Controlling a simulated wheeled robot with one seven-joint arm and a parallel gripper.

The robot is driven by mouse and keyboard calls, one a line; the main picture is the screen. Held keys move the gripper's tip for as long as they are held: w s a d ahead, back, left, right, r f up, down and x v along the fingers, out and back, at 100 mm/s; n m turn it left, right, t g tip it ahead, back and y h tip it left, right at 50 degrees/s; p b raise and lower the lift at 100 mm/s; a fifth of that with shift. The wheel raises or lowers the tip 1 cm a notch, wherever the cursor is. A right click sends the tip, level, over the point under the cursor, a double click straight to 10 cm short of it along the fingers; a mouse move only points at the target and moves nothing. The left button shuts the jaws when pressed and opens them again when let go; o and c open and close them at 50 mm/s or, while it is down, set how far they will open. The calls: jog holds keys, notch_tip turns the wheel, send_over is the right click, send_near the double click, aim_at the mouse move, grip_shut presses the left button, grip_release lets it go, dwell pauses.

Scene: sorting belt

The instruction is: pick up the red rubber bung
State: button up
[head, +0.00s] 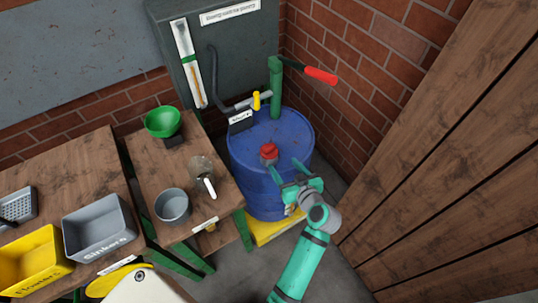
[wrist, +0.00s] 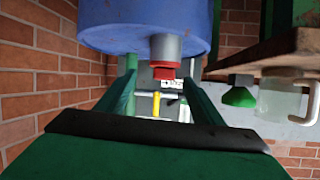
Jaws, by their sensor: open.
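The red rubber bung (head: 268,151) sits in a grey neck on top of the blue drum (head: 245,185). In the wrist view, which appears upside down, the red bung (wrist: 164,71) and its grey neck (wrist: 166,48) show beyond my fingers, near the middle of the gap between them. My gripper (head: 284,169) is open and empty, just to the lower right of the bung over the near side of the drum. Its green fingers also show in the wrist view (wrist: 160,78). I see no contact with the bung.
A green pump with a red handle (head: 320,75) and a grey spout with a yellow lever (head: 256,100) rise behind the bung. A wooden bench with a green funnel (head: 162,121) and a grey pot (head: 173,205) stands left. A brick wall (head: 350,70) is close behind.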

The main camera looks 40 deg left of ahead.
aim_at(271, 149)
jog(key=w+a+n, duration=0.1)
jog(key=a, duration=0.1)
jog(key=w+a+g, duration=0.1)
jog(key=a, duration=0.1)
jog(key=w+a+n+g, duration=0.1)
jog(key=a, duration=0.1)
jog(key=shift+w+r+n+y, duration=0.1)
jog(key=shift+r+n+y, duration=0.2)
jog(key=shift+y, duration=0.1)
jog(key=shift+f+x, duration=0.2)
jog(key=shift+x, duration=2.45)
jog(key=shift+d, duration=0.1)
jog(key=c, duration=1.5)
